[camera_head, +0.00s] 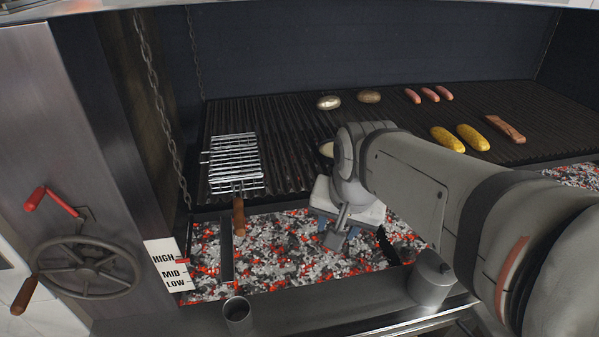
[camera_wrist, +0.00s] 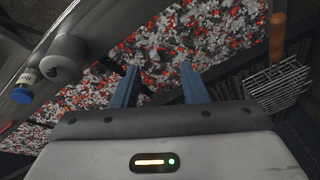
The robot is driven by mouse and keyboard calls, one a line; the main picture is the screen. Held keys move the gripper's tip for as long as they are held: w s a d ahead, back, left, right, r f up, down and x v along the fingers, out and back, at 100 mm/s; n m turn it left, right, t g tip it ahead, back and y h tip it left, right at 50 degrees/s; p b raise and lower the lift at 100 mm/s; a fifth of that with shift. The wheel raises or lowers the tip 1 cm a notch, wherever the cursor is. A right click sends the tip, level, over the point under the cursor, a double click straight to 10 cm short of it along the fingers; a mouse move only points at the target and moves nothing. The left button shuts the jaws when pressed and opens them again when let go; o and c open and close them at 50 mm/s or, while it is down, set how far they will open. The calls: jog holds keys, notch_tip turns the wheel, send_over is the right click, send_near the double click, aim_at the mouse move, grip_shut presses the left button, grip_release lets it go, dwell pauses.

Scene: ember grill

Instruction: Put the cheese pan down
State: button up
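A small pale, rounded thing (camera_head: 326,149), perhaps the cheese pan or its contents, shows on the grill grate just left of my arm. Most of it is hidden behind the arm, so I cannot tell whether it is the pan. My gripper (camera_head: 346,238) hangs over the front of the ember bed, pointing down. In the wrist view my gripper (camera_wrist: 159,78) has its two blue fingers wide apart. Embers show between the fingertips, and I see nothing held there. No cheese pan can be made out in the wrist view.
A wire basket (camera_head: 236,163) with a wooden handle lies on the grate (camera_head: 285,130) at left. Potatoes (camera_head: 369,96), sausages (camera_head: 430,94), corn (camera_head: 447,139) and a brown slab (camera_head: 505,129) lie farther back and right. Metal cups (camera_head: 238,315) stand on the front ledge.

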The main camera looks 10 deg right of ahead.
jog(key=s+n, duration=0.1)
jog(key=n, duration=0.1)
jog(key=s+f+n, duration=0.1)
jog(key=s+n, duration=0.1)
jog(key=s+a+f+n, duration=0.1)
jog(key=n, duration=0.1)
jog(key=shift+s+f, duration=0.15)
jog(key=shift+s, duration=0.1)
jog(key=shift+d, duration=0.1)
